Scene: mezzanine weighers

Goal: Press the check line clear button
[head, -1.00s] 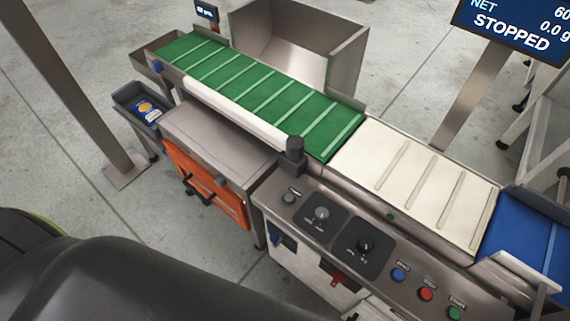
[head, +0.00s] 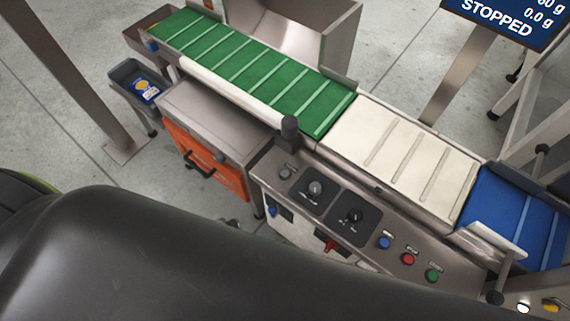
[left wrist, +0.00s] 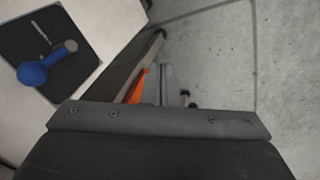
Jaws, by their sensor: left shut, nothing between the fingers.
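A white round button (head: 523,308) and a yellow one (head: 550,305) show at the bottom right, below the blue belt (head: 520,215). A blue button (head: 384,242), a red button (head: 408,259) and a green button (head: 432,275) sit on the steel console (head: 372,238). Their small labels are not legible, so I cannot tell which is the check line clear button. My left arm fills the bottom of the head view, its gripper out of that view.
A screen (head: 510,20) reads STOPPED. A blue lever (left wrist: 45,68) on a black plate shows in the wrist view.

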